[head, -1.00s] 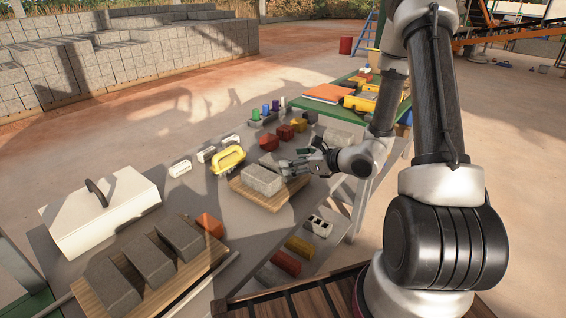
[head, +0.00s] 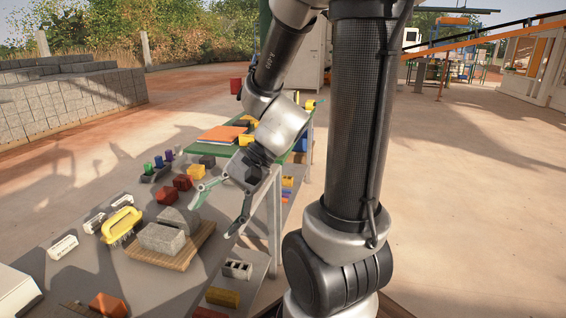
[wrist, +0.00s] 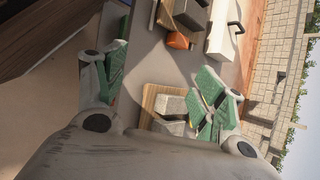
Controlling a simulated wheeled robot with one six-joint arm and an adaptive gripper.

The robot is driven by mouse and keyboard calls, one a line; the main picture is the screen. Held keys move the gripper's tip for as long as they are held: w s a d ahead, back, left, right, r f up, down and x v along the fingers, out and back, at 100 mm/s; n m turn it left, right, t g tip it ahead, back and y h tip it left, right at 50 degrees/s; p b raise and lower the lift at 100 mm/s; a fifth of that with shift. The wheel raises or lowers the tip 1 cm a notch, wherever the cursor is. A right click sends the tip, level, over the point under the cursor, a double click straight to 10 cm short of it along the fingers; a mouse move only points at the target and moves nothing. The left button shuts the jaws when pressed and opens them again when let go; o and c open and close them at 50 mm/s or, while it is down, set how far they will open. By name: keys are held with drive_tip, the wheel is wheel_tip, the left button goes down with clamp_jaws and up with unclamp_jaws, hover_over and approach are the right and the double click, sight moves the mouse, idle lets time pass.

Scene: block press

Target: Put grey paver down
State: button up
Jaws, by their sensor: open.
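Two grey pavers lie side by side on a wooden board (head: 190,254) on the grey table. The nearer paver (head: 160,239) is a light block. The farther paver (head: 180,219) sits just behind it, partly shaded. My gripper (head: 211,222) is open and empty, its green fingers spread, above and to the right of the board and apart from both pavers.
A yellow-handled brush (head: 122,224) lies left of the board. Red blocks (head: 183,182) and a yellow block (head: 196,172) lie behind it. A holed block (head: 237,269) and another yellow block (head: 222,297) are near the front edge. An orange-red block (head: 108,305) is at lower left.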

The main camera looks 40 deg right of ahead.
drive_tip(key=s+d+r+n+t+h, duration=0.1)
drive_tip(key=s+d+r+n+h, duration=0.1)
drive_tip(key=d+r+n+h, duration=0.2)
drive_tip(key=s+d+r+n+t+h, duration=0.1)
drive_tip(key=s+d+r+n+h, duration=0.2)
drive_tip(key=d, duration=0.6)
wheel_tip(320, 180, up, 3)
drive_tip(key=n+h, duration=0.1)
drive_tip(key=n, duration=0.2)
drive_tip(key=shift+s+d+f+t+h, duration=0.15)
drive_tip(key=shift+s+d+t+h, duration=0.15)
drive_tip(key=shift+t, duration=0.1)
